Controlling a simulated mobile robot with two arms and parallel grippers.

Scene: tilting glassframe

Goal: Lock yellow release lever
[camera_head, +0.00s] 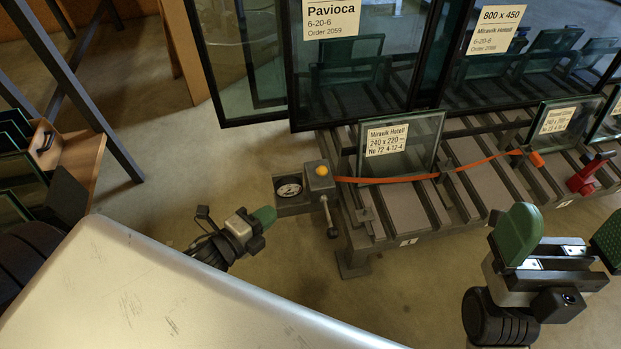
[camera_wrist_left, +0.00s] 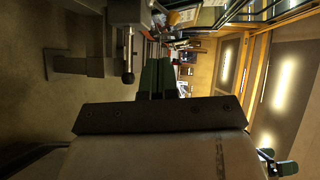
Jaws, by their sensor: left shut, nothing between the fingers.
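A grey box with a yellow round knob (camera_head: 321,170) stands at the near left end of the slatted rack. From it a metal lever (camera_head: 327,210) hangs down, ending in a dark ball. The lever and its ball also show in the left wrist view (camera_wrist_left: 128,62), left of the fingers. The lever itself looks metallic, not yellow. My left gripper (camera_head: 264,217) is shut and empty, to the left of the lever and apart from it. Its green fingers are together in the left wrist view (camera_wrist_left: 156,78). My right gripper (camera_head: 563,238) is open and empty at the lower right.
A round gauge (camera_head: 289,190) sits beside the box. An orange strap (camera_head: 400,179) runs across the rack past a small labelled glass pane (camera_head: 420,135). Large framed panes (camera_head: 350,80) stand behind. A red clamp (camera_head: 588,176) is at the right. Floor is open left of the box.

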